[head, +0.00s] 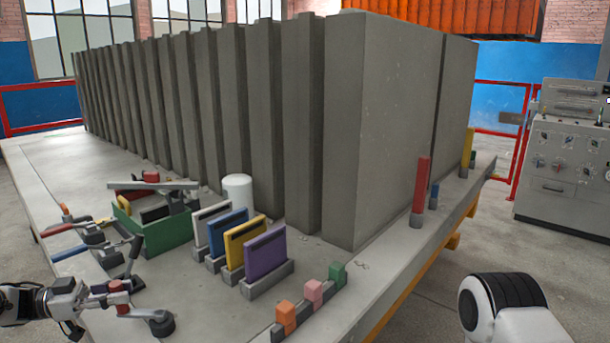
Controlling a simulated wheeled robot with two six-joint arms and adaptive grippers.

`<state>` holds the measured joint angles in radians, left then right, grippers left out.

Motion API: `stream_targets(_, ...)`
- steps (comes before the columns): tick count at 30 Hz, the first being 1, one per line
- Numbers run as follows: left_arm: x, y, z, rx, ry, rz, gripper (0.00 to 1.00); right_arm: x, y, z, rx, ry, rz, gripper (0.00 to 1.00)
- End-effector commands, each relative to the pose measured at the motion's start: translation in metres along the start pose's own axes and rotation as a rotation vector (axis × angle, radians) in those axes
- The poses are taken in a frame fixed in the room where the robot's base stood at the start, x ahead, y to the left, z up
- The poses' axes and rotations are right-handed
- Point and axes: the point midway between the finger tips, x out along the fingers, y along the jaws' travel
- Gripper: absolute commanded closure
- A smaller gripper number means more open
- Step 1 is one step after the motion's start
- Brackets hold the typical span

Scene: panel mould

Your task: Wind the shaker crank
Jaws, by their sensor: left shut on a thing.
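The crank has a grey arm running to a dark round hub (161,323) near the front left of the table, with a red grip (119,287) standing at its other end. My left gripper (112,297) comes in from the left and is shut on the red grip; the fingers partly hide it. I take this as the shaker crank; no label is readable. My right gripper is out of view.
Coloured panels in holders, including a purple one (265,254), stand to the right. A tall grey ribbed mould (385,130) fills the back.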

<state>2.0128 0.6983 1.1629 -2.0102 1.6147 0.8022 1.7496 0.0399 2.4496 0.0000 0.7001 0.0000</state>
Motion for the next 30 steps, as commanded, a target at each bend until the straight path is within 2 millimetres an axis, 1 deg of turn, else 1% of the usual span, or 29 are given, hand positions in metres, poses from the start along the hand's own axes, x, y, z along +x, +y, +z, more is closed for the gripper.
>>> stream_targets(1,0.002,-0.004,0.004,0.017,0.002,0.023,1.0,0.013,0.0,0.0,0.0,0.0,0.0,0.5)
stream_targets(6,0.005,-0.011,0.003,0.022,0.004,0.099,1.0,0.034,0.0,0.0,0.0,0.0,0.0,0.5)
stream_targets(9,0.007,-0.013,0.001,0.023,0.003,0.138,1.0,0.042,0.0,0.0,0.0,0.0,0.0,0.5)
stream_targets(14,0.007,-0.014,-0.005,0.023,0.001,0.157,1.0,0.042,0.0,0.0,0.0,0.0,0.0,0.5)
stream_targets(18,0.007,-0.014,-0.005,0.022,0.0,0.155,1.0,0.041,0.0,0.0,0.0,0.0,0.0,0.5)
stream_targets(19,0.008,-0.014,-0.005,0.023,0.0,0.155,0.64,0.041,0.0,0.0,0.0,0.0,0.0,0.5)
stream_targets(20,0.008,-0.014,-0.005,0.022,0.001,0.155,0.53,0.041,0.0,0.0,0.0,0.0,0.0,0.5)
stream_targets(21,0.008,-0.014,-0.004,0.02,0.0,0.155,0.49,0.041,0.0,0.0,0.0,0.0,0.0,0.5)
stream_targets(30,0.006,-0.012,0.001,0.004,-0.001,0.157,0.49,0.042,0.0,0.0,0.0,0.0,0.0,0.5)
